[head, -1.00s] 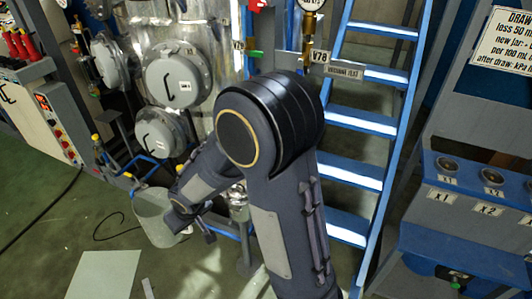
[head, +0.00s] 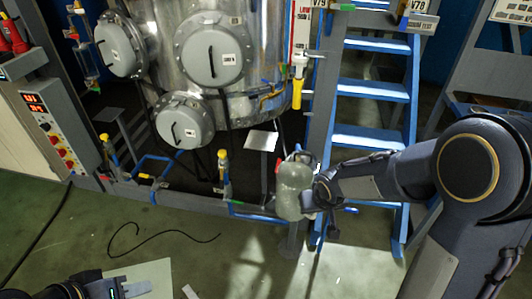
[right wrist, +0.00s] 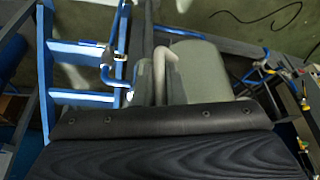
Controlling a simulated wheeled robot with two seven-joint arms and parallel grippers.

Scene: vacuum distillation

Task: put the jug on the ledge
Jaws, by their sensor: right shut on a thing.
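The jug (head: 294,188) is a grey-green, rounded vessel near the centre of the head view, roughly upright. My right gripper (head: 316,193) reaches in from the right and is shut on it. In the right wrist view the jug (right wrist: 198,66) and its pale handle (right wrist: 160,72) show just beyond the dark gripper body, which hides the grip itself. A small pale flat plate (head: 262,140), possibly the ledge, is behind and left of the jug. My left gripper (head: 114,288) is at the bottom left edge, partly cut off; its jaw opening is unclear.
A steel vessel with round grey hatches (head: 212,50) stands behind. Blue stairs (head: 372,90) rise right of the jug. Blue pipes and a yellow-topped valve (head: 223,163) stand left of it. A control box (head: 52,135) is at far left. The green floor in front is mostly clear.

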